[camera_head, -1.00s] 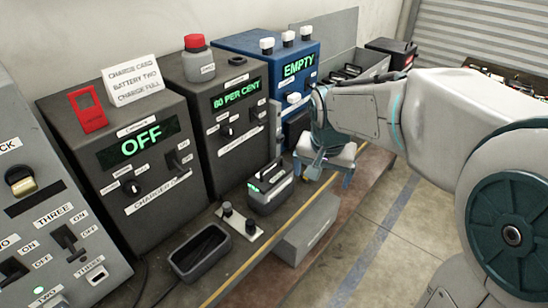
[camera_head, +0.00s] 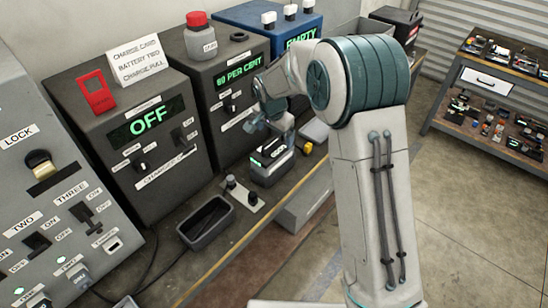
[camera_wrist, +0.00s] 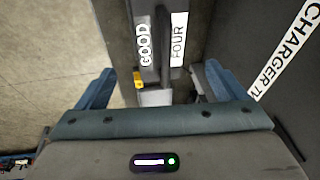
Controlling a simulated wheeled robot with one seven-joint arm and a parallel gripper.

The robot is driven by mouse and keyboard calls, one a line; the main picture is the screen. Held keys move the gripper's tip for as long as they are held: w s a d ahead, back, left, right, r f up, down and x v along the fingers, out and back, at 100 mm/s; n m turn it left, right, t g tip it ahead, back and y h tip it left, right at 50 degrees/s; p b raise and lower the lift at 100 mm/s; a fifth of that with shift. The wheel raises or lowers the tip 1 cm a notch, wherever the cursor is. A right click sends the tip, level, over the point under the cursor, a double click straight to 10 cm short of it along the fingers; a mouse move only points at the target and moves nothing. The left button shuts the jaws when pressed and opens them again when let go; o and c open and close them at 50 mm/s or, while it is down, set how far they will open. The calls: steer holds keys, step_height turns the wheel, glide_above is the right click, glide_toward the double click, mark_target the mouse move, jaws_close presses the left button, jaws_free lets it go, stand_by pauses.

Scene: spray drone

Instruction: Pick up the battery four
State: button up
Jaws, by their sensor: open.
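The battery four (camera_head: 270,165) is a dark box with a top handle and a small green light. It stands upright on the bench in front of the charger reading 80 PER CENT. In the wrist view its top (camera_wrist: 160,20) shows, with GOOD and FOUR labels, between and beyond the fingers. My gripper (camera_wrist: 157,88) is open and apart from the battery's labels. In the head view my gripper (camera_head: 266,118) is above and close behind the battery, partly hidden by my arm. I cannot tell whether a finger touches the handle.
A two-knob plate (camera_head: 241,195) and an empty dark tray (camera_head: 207,222) lie left of the battery. A blue EMPTY unit (camera_head: 245,18) is behind my arm.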

mark_target(275, 139)
steer(key=shift+p+x, duration=1.1)
steer(key=shift+x, duration=2.3)
steer(key=c, duration=1.8)
steer(key=shift+w+r, duration=0.1)
steer(key=shift+r, duration=0.1)
jaws_close()
steer(key=shift+r, duration=0.1)
